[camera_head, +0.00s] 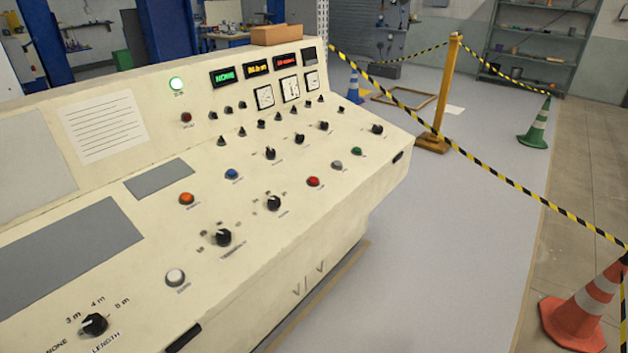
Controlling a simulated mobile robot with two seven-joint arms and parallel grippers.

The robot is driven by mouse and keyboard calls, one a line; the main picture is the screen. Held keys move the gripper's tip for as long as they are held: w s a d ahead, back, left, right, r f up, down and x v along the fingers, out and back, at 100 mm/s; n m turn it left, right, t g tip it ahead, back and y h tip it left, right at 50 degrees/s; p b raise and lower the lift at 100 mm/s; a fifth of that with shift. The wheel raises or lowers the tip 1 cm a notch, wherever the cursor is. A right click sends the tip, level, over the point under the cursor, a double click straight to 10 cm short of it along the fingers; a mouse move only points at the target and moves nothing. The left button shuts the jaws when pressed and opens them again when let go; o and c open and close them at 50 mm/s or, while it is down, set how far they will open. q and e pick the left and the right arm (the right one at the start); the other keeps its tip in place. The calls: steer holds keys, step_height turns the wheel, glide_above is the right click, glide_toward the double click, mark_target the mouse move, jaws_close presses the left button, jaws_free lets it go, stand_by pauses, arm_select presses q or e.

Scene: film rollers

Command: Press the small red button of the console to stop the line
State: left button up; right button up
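The cream console (290,240) fills the left and middle of the head view, with a sloping top. A small red button (313,182) sits on the sloping top, right of the middle, left of a grey button (337,165) and a green button (357,151). A darker red round part (187,117) sits on the upright back panel under a lit green lamp (177,84). Neither of my grippers is in view, and nothing covers the red button.
Nearby on the console are black knobs (274,203), an orange button (187,198), a blue button (232,174) and a white button (176,277). Striped tape hangs from a yellow post (440,95) past an orange cone (585,310). Grey floor (440,240) right of the console is clear.

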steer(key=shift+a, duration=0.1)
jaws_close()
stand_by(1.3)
